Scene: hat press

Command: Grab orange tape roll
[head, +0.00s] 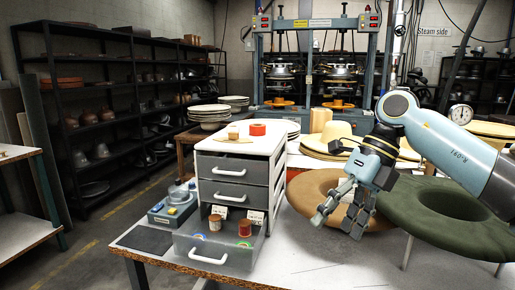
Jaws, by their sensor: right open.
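An orange-red roll (258,129), which looks like the tape roll, sits on the white top of the drawer cabinet (208,143). My right gripper (337,223) is open and empty. It points down in front of the brown felt hat (305,194), to the right of the cabinet and well apart from the roll. My left gripper is not in view.
A wooden block (233,132) stands left of the roll. The bottom drawer (208,256) is pulled out and holds small spools and cards. A green hat (447,215) lies at right. The table front is mostly clear.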

